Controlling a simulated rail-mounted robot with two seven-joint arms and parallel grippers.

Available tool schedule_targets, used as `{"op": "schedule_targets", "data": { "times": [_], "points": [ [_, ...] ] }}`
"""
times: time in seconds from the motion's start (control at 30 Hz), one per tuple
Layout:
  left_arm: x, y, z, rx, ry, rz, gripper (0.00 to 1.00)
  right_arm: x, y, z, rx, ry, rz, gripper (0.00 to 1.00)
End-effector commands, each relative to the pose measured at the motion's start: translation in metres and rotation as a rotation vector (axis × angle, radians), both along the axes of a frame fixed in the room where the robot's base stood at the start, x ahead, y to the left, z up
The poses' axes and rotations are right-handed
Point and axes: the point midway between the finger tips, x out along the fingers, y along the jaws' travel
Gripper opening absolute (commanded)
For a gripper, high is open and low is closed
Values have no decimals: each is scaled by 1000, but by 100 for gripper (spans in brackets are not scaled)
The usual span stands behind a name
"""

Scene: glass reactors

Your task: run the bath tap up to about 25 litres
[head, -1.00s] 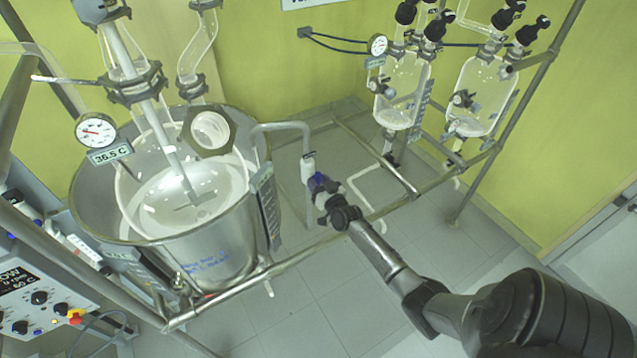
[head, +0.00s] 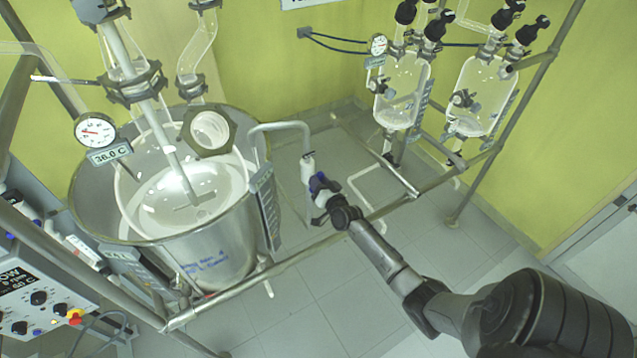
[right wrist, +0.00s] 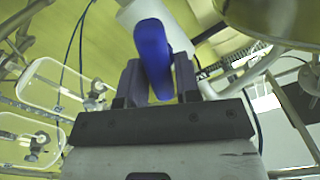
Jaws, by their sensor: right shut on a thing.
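The bath tap is a pale upright body (head: 307,168) under a bent grey pipe (head: 282,126) that leads over the rim of the steel bath (head: 228,250). Its blue handle (head: 318,183) sits between the fingers of my right gripper (head: 319,191). The right wrist view shows the blue handle (right wrist: 153,58) held between both dark fingers (right wrist: 158,82), with the white tap body (right wrist: 150,15) behind it. A level scale (head: 265,205) is fixed on the bath's right side; its marks are too small to read. My left gripper is not in view.
A glass vessel with a stirrer (head: 172,175) stands in the bath. A dial gauge (head: 95,130) has a display reading 36.0 C. A metal rail (head: 300,256) runs in front. Two glass flasks (head: 403,90) hang at the back right. A control panel (head: 38,300) is at lower left.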

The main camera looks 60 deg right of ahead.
Motion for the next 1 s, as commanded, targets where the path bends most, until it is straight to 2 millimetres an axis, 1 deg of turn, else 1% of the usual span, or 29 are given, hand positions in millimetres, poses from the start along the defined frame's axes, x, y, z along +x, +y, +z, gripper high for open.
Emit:
{"op": "schedule_targets", "data": {
  "times": [0.7,1.0],
  "points": [
    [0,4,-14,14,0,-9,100,-2,-3,-5,603,-307,0,7],
    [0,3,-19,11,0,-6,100,-2,-3,-5,811,-413,1,7]
  ]
}}
